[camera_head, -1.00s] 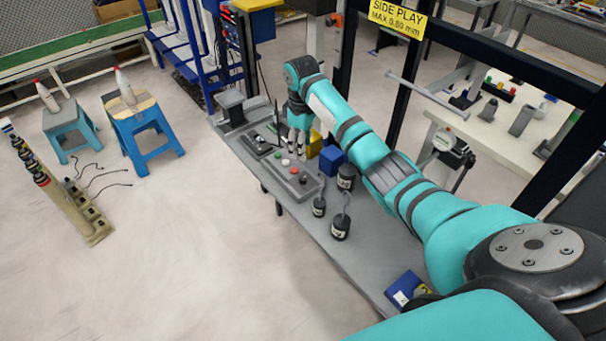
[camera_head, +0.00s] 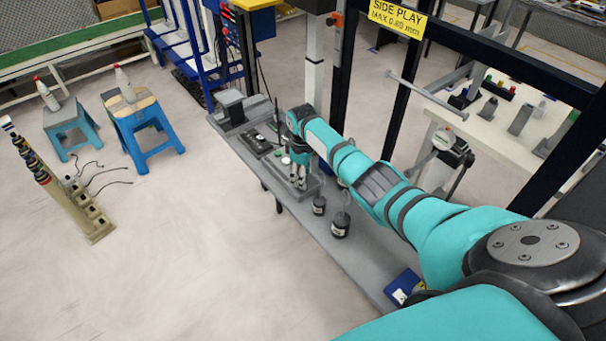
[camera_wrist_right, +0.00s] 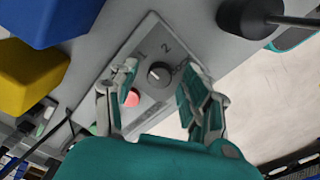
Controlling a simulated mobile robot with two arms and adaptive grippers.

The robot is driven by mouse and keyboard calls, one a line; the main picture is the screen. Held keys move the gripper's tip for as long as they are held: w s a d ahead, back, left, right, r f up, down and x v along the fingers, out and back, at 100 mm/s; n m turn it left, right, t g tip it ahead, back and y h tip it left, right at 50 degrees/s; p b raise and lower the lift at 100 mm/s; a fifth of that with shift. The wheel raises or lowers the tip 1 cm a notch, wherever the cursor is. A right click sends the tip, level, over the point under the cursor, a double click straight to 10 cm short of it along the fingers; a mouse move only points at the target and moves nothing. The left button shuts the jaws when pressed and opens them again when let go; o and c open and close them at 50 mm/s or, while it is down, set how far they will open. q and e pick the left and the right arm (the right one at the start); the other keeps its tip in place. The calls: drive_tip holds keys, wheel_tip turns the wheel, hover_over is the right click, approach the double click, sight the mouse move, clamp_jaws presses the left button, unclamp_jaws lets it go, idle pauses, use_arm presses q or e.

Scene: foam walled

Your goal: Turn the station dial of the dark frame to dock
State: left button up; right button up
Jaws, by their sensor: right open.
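The station dial (camera_wrist_right: 160,73) is a dark round knob with a pale pointer line on a grey control box (camera_wrist_right: 183,40). I cannot tell how far above the dial the fingertips are. The dial is hidden in the head view. A dark frame (camera_head: 400,100) stands behind the bench. My left gripper does not show.
Blue (camera_wrist_right: 55,20) and yellow (camera_wrist_right: 30,75) blocks stand close by. Black weights (camera_head: 340,225) (camera_head: 319,206) stand on the bench (camera_head: 350,258) near my right gripper.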

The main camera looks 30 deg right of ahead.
clamp_jaws()
